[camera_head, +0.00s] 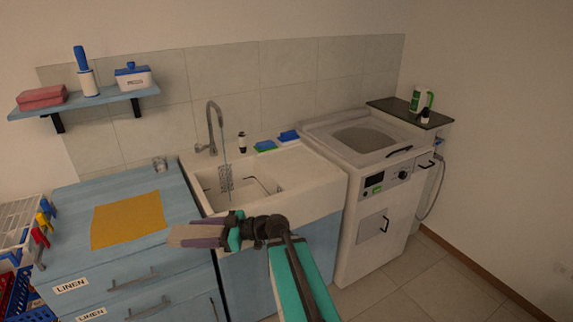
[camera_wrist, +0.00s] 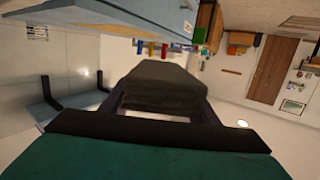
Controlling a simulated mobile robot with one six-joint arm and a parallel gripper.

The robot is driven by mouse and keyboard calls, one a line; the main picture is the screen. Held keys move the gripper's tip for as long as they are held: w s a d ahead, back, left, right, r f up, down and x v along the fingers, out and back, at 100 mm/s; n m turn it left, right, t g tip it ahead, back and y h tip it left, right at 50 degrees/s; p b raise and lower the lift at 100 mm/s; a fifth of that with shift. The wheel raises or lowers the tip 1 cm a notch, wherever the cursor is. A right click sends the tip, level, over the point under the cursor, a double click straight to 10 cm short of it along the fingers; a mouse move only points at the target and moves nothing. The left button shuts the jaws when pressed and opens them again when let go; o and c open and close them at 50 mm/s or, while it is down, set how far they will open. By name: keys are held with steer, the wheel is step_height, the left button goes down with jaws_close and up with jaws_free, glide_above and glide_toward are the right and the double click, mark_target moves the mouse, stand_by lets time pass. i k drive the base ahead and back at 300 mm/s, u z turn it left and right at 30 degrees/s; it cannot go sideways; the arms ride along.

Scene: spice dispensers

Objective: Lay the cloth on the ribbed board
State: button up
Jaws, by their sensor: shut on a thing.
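My gripper (camera_head: 203,233) is shut on a tan, layered block that looks like a folded cloth (camera_head: 182,233). It hangs in front of the counter and sink, near the counter's right front corner. In the wrist view the folded cloth (camera_wrist: 160,85) looks dark and thick between the fingers. The sink's pale drainboard (camera_head: 306,166) lies right of the basin and looks like the ribbed board, though its ribs are hard to make out. A flat yellow-orange cloth or mat (camera_head: 128,218) lies on the blue counter, left of my gripper.
The sink basin (camera_head: 235,190) has a tall tap (camera_head: 212,125). Green and blue sponges (camera_head: 266,146) and a dark bottle (camera_head: 242,142) stand along its back edge. A white washing machine (camera_head: 375,205) adjoins the drainboard's right side. A small glass (camera_head: 160,164) stands on the counter.

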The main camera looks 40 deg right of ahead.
mark_target(309, 170)
steer(key=z, duration=0.05)
steer(key=i, duration=1.05)
steer(key=z, duration=0.05)
